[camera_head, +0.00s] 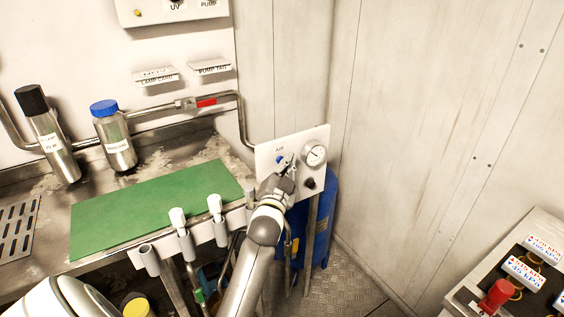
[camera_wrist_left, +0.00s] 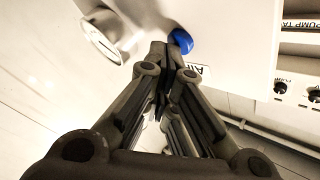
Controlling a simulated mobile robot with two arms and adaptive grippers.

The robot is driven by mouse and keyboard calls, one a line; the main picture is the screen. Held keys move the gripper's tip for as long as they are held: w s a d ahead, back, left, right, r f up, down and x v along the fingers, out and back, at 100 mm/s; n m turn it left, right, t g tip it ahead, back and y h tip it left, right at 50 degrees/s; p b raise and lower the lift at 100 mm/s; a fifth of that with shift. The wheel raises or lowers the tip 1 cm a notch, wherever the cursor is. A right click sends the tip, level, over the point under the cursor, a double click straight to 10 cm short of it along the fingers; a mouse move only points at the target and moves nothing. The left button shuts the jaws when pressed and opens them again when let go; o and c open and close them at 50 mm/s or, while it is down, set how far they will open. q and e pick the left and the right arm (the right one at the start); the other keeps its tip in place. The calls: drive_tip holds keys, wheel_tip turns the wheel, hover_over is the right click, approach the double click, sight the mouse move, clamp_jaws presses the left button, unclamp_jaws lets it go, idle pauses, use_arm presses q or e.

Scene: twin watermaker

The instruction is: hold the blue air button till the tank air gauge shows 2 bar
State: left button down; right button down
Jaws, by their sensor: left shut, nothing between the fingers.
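The blue air button (camera_head: 280,159) sits on a white panel (camera_head: 265,152) under the label "AIR". In the left wrist view the button (camera_wrist_left: 182,40) shows just beyond my fingertips. My left gripper (camera_head: 290,163) is shut and empty, its tips at the button; whether they press it I cannot tell. The round tank air gauge (camera_head: 314,155) is on the same panel, right of the button, and also shows in the left wrist view (camera_wrist_left: 101,40); its reading is too small to make out. A blue tank (camera_head: 322,225) stands below, partly hidden by my arm. My right gripper is not seen.
A dark knob (camera_head: 310,183) sits below the gauge. A red-handled valve (camera_head: 205,102) is on the pipe at the left. A steel counter carries a green mat (camera_head: 150,205) and two bottles. A bench with a red knob (camera_head: 495,294) is at the lower right.

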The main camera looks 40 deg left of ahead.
use_arm(q)
drive_tip(key=shift+s+d, duration=0.35)
drive_tip(key=shift+d, duration=0.45)
